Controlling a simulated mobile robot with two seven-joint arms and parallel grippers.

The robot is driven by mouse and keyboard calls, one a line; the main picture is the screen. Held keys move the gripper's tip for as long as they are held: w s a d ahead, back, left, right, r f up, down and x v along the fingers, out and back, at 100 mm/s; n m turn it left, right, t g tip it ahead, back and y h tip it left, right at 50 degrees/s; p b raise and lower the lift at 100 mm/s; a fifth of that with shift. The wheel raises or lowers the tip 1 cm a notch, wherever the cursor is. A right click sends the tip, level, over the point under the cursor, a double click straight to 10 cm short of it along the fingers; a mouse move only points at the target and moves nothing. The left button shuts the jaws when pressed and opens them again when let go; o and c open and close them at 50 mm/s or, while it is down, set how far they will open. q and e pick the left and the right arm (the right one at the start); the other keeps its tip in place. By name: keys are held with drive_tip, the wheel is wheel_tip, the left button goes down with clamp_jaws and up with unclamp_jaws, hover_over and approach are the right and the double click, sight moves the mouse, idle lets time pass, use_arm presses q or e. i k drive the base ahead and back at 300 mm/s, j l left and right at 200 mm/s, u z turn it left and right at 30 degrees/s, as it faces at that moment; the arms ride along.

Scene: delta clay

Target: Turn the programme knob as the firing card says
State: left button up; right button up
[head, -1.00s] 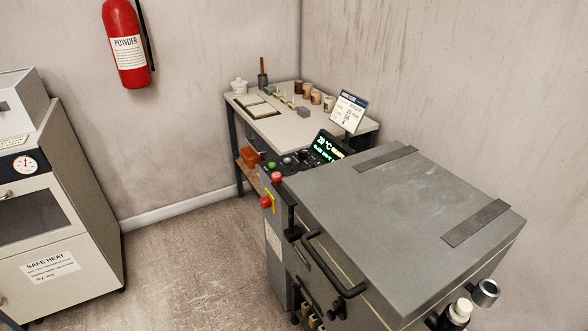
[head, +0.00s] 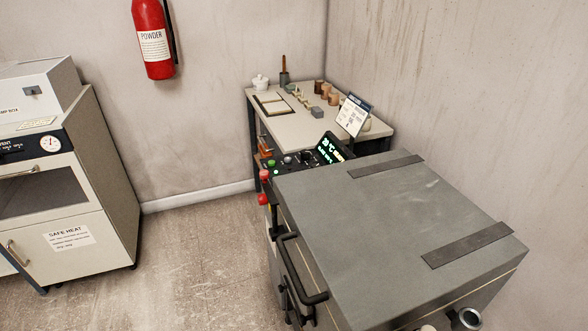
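The firing card (head: 353,116) stands tilted behind the kiln, at the front right of the small work table. Its print is too small to read. The kiln (head: 385,230) is a grey top-lidded box with a black bar handle, its lid shut. Its control panel (head: 293,160) is at the far left end, with a lit green display (head: 331,150) and small buttons and knobs seen edge-on. I cannot tell which one is the programme knob or where it points. A red button (head: 263,199) sticks out on the panel's side. Neither gripper shows.
A work table (head: 303,127) with small pots and tiles stands in the far corner. A cream "SAFE HEAT" cabinet (head: 100,215) stands at left. A fire extinguisher (head: 153,45) hangs on the wall. The floor (head: 190,255) between cabinet and kiln is clear.

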sight(305, 153)
drive_tip(key=l+u, duration=0.2)
drive_tip(key=l, duration=0.25)
drive_tip(key=i+j+z, duration=0.35)
drive_tip(key=j, duration=0.4)
drive_tip(key=i+j+z, duration=0.15)
drive_tip(key=j, duration=0.25)
drive_tip(key=i+j+z, duration=0.1)
drive_tip(key=z, duration=0.3)
drive_tip(key=j+z, duration=0.1)
drive_tip(key=z, duration=0.25)
drive_tip(key=i+j+z, duration=0.1)
drive_tip(key=z, duration=0.3)
drive_tip(key=j+z, duration=0.3)
drive_tip(key=j, duration=0.15)
drive_tip(key=j+z, duration=0.25)
drive_tip(key=j, duration=0.2)
drive_tip(key=j+z, duration=0.1)
drive_tip(key=j, duration=0.35)
drive_tip(key=k+j+z, duration=0.15)
drive_tip(key=j, duration=0.35)
drive_tip(key=i, duration=0.05)
